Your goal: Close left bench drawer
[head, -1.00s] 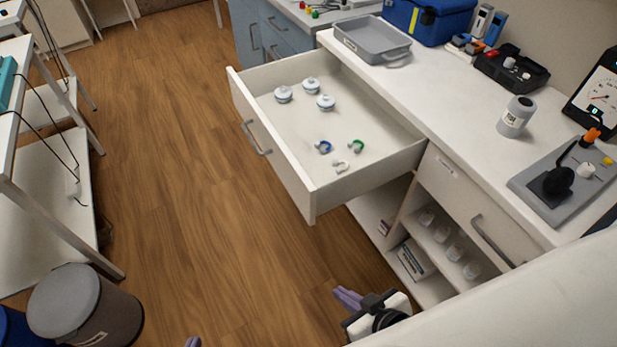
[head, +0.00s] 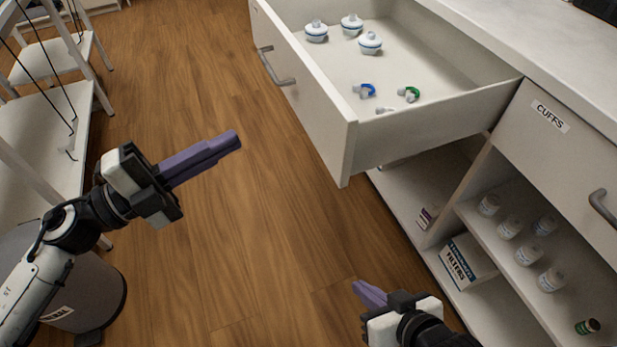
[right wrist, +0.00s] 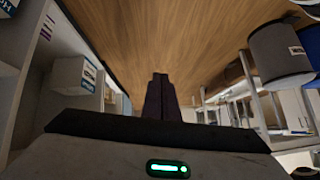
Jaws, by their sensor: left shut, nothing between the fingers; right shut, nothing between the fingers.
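The left bench drawer (head: 325,117) is pulled far out of the white bench, with a grey bar handle (head: 272,66) on its front. My right gripper (head: 358,287) is shut and empty, below the drawer's near corner, in front of the open shelves. In the right wrist view its shut fingers (right wrist: 160,95) point over the floor.
A shut drawer labelled CUFFS (head: 550,115) is on the right. Open shelves below hold several small bottles (head: 528,254) and a FILTERS box (head: 465,262). A grey bin (head: 100,290) stands lower left, near a white shelf rack (head: 60,110). The wooden floor between is clear.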

